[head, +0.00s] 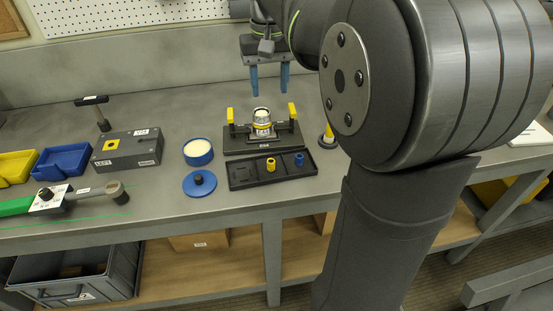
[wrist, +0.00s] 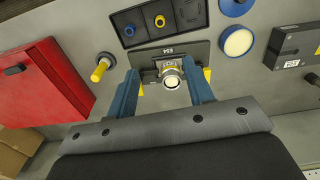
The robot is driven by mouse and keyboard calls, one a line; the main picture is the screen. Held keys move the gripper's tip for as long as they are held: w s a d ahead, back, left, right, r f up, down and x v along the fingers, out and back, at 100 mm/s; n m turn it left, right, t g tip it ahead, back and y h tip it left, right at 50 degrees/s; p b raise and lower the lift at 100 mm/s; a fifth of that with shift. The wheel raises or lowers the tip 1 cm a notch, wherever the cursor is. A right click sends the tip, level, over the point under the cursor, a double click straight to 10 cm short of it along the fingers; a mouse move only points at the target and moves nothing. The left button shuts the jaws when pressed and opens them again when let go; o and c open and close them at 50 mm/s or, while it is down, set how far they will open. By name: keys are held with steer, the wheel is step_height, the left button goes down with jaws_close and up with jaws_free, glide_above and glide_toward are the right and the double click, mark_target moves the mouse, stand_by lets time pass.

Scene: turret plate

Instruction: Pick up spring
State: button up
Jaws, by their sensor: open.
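I cannot make out a spring for certain in either view. A black parts tray (head: 247,182) lies on the bench in front of the fixture and holds a small yellow part (head: 270,164) and a small blue part (head: 299,159). The yellow part (wrist: 160,20) and blue part (wrist: 129,30) also show in the wrist view. My gripper (head: 269,84) is open and empty, with its blue fingers pointing down above and behind the fixture. In the wrist view my gripper (wrist: 160,75) has its fingers on either side of the fixture's centre, apart from the tray.
The dark fixture (head: 240,143) has yellow clamps and a metal cylinder (head: 262,122). A blue round container (head: 198,151), blue lid (head: 200,184) and grey block (head: 128,150) stand left. A yellow post (head: 327,132) stands right of the fixture. A red box (wrist: 45,85) shows in the wrist view.

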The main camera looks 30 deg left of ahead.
step_height(320, 180, down, 7)
steer(key=n, duration=0.9)
glide_above(271, 160)
steer(key=f, duration=1.2)
steer(key=shift+s, duration=0.25)
steer(key=shift+w+f, duration=0.15)
steer(key=shift+f, duration=2.4)
jaws_close()
steer(key=shift+r, duration=0.1)
